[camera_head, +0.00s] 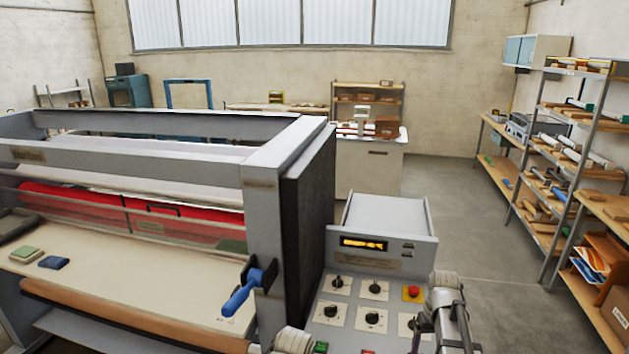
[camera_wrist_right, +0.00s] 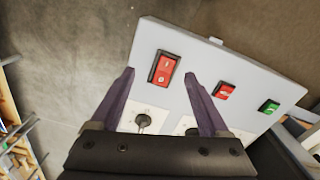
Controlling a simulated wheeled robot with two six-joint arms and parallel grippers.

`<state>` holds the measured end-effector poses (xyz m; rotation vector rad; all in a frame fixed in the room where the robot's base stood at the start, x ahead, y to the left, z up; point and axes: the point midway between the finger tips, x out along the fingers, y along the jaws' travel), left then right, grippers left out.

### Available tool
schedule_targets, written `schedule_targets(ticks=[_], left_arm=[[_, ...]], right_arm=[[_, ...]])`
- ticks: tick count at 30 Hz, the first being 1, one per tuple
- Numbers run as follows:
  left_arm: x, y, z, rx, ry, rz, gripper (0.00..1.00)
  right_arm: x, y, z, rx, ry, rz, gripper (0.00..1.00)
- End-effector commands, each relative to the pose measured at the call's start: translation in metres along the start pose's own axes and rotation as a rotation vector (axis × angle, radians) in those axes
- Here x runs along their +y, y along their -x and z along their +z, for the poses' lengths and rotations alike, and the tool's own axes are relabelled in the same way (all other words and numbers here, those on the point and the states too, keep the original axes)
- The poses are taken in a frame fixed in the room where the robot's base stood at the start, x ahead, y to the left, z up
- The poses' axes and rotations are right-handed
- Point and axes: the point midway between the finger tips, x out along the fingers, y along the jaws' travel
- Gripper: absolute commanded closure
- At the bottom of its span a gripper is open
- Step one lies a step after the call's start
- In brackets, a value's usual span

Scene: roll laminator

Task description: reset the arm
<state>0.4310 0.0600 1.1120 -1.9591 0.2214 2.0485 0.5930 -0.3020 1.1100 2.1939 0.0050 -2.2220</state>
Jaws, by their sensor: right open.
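My right arm (camera_head: 445,300) stands at the right side of the laminator's control panel (camera_head: 350,300) in the head view. In the right wrist view my right gripper (camera_wrist_right: 160,76) is open, with nothing between its fingers. Its fingers point at the panel, on either side of a red rocker switch (camera_wrist_right: 162,68); I cannot tell how far off they are. A red button (camera_wrist_right: 224,91) and a green button (camera_wrist_right: 269,107) lie to the right of the switch. A grey arm link of mine shows at the bottom middle of the head view; my left gripper is not visible.
The laminator frame (camera_head: 265,190) fills the left, with red rollers (camera_head: 190,220) and a blue-handled lever (camera_head: 241,291) on its near side. The panel has several black knobs and a red stop button (camera_head: 413,291). Shelves (camera_head: 565,150) line the right wall. Floor between is clear.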

Motion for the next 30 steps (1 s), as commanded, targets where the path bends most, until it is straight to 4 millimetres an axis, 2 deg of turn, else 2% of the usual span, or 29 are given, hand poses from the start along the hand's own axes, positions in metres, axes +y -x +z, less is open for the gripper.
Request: schedule_targets(ticks=[8,10,15,18,21,24,30], left_arm=[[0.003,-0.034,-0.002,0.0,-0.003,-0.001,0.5],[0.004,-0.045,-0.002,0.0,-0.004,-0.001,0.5],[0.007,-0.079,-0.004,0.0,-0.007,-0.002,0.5],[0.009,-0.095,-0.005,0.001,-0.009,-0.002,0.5],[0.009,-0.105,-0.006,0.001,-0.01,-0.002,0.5],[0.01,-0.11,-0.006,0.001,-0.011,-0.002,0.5],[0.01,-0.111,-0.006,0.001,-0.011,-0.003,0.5]], right_arm=[[-0.079,-0.033,0.03,-0.013,0.084,0.02,0.21],[-0.104,-0.044,0.043,-0.017,0.112,0.027,0.21],[-0.175,-0.078,0.09,-0.027,0.204,0.054,0.21],[-0.206,-0.093,0.118,-0.029,0.251,0.069,0.21],[-0.227,-0.103,0.139,-0.029,0.285,0.082,0.21],[-0.239,-0.108,0.151,-0.03,0.306,0.09,0.21],[-0.245,-0.11,0.158,-0.03,0.316,0.095,0.21]])
